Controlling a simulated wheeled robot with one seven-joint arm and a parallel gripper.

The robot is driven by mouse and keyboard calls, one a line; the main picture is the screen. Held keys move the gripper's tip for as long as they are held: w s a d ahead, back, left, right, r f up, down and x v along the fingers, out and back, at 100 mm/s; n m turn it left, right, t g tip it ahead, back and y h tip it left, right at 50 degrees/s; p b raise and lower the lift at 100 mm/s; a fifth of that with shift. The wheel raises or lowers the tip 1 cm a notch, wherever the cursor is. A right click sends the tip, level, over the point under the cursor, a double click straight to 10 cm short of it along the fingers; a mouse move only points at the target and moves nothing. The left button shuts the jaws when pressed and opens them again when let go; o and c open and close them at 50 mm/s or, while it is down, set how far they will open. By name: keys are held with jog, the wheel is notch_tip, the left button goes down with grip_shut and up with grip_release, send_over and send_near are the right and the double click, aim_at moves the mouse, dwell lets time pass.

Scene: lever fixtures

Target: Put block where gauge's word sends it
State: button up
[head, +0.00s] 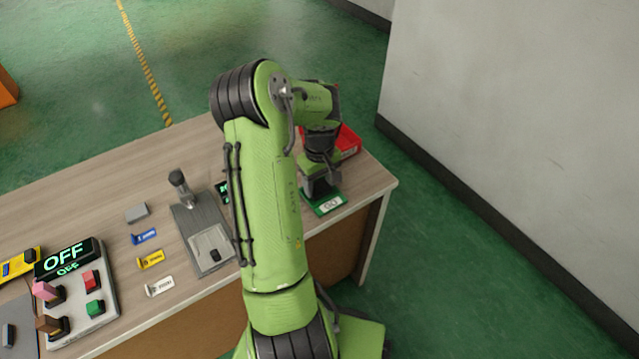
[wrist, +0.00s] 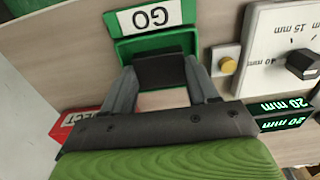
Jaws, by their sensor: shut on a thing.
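My gripper (wrist: 163,80) is shut on a dark block (wrist: 160,70), which sits between its grey fingers in the wrist view. The block is over the green tray (wrist: 122,48) labelled GO; I cannot tell if it touches the tray's floor. In the head view my gripper (head: 318,187) is down at the green tray (head: 342,198) near the table's right end. A red tray (head: 350,141) lies behind it, and its label, partly hidden, shows in the wrist view (wrist: 88,118). The gauge (wrist: 285,45) has a dial and a lit display (wrist: 285,115) reading 20 mm.
A yellow button (wrist: 229,66) stands beside the gauge.

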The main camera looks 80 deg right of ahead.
aim_at(319, 188)
jog(key=shift+f, duration=0.15)
jog(key=o, duration=0.8)
notch_tip(319, 188, up, 12)
jog(key=p, duration=0.3)
jog(key=shift+r, duration=0.25)
